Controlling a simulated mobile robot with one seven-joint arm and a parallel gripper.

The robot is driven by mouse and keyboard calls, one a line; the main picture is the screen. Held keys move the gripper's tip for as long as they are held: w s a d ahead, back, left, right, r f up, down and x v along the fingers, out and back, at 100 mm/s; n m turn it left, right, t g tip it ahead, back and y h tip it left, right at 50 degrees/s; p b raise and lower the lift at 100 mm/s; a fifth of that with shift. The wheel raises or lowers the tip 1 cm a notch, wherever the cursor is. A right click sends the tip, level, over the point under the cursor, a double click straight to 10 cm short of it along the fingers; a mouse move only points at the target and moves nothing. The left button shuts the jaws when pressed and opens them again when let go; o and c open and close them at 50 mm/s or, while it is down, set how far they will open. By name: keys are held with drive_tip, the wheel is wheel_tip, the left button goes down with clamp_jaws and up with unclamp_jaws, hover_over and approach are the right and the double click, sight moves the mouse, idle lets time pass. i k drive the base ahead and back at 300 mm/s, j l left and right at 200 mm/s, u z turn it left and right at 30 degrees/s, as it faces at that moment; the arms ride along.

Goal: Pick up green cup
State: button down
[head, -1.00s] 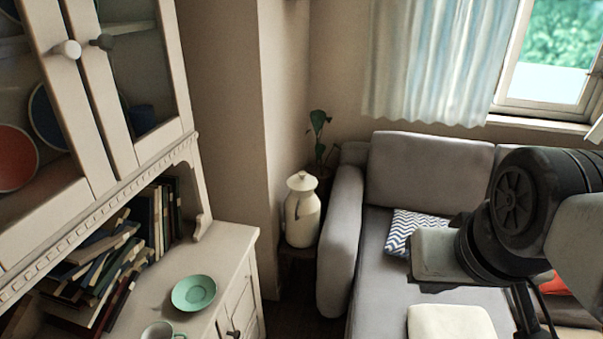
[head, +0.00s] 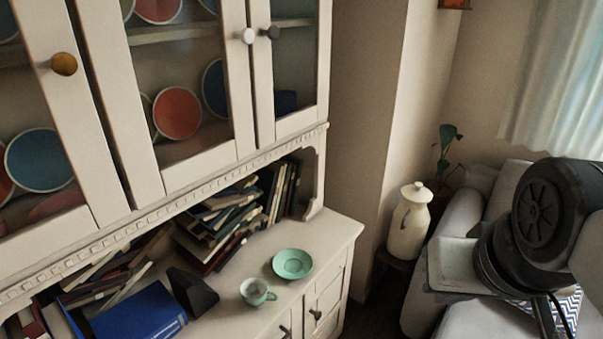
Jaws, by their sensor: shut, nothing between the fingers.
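The green cup (head: 256,292) stands upright on the white cabinet's counter, near its front edge. It is small, pale green and has a handle on its right side. A green saucer (head: 292,264) lies just behind and to the right of it, apart from it. My arm's wrist shows at the right edge, well right of the cup and away from the counter. The fingers of my gripper do not show in this view.
Piled books fill the shelf behind the cup. A blue book (head: 140,315) and a dark wedge-shaped object (head: 192,292) lie to its left. Glass-doored cupboards overhang the counter. A cream jar (head: 409,222) stands right of the cabinet, beside the sofa (head: 440,222).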

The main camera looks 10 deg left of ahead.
sight(254, 290)
drive_tip(key=u, duration=1.15)
drive_tip(key=i+l+u, duration=0.3)
drive_tip(key=i+l, duration=0.1)
